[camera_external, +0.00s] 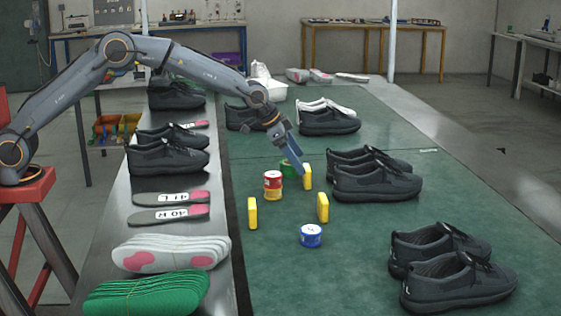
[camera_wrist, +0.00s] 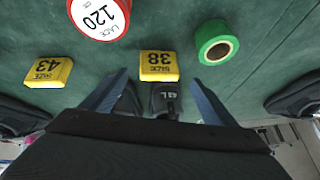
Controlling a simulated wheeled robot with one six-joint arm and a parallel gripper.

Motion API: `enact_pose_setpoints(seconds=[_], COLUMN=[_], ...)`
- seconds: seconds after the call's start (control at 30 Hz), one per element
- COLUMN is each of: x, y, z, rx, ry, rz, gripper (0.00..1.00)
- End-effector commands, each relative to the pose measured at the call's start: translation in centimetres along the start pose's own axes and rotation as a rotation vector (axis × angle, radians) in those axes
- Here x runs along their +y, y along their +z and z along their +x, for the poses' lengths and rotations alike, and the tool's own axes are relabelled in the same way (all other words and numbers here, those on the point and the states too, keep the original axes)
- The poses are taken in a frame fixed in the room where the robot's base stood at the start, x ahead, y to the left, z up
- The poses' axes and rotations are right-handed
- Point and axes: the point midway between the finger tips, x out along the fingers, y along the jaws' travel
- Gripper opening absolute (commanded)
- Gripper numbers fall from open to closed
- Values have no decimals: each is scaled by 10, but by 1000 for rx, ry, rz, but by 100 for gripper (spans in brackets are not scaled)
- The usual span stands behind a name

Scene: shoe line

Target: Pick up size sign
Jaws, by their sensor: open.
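Three yellow size signs stand on the green mat in the external view: one by my fingertips (camera_external: 307,176), one at right centre (camera_external: 322,207) and one at the mat's left side (camera_external: 252,213). In the wrist view, a sign marked SIZE 38 (camera_wrist: 158,66) appears upside down, just beyond my open gripper (camera_wrist: 158,80) and between its two fingers. Another sign, marked SIZE 43 (camera_wrist: 48,72), is to the left, outside the fingers. My gripper (camera_external: 297,165) points down at the mat in the external view, with nothing held.
A red-and-white lace tin (camera_wrist: 100,16) and a green roll (camera_wrist: 217,43) lie close by. The red tin (camera_external: 272,188) is left of the nearest sign; a blue-and-white tin (camera_external: 311,236) is in front. Dark shoes (camera_external: 378,184) line the right. Insoles (camera_external: 172,253) lie on the left metal edge.

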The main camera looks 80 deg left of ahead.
Motion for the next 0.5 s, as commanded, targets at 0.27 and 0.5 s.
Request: enact_pose_setpoints(seconds=[0.27,0.5], x=[2,1], y=[-4,-4], z=[33,38], rx=[-2,-1], ry=[0,0], rz=[0,-1], gripper=[80,80])
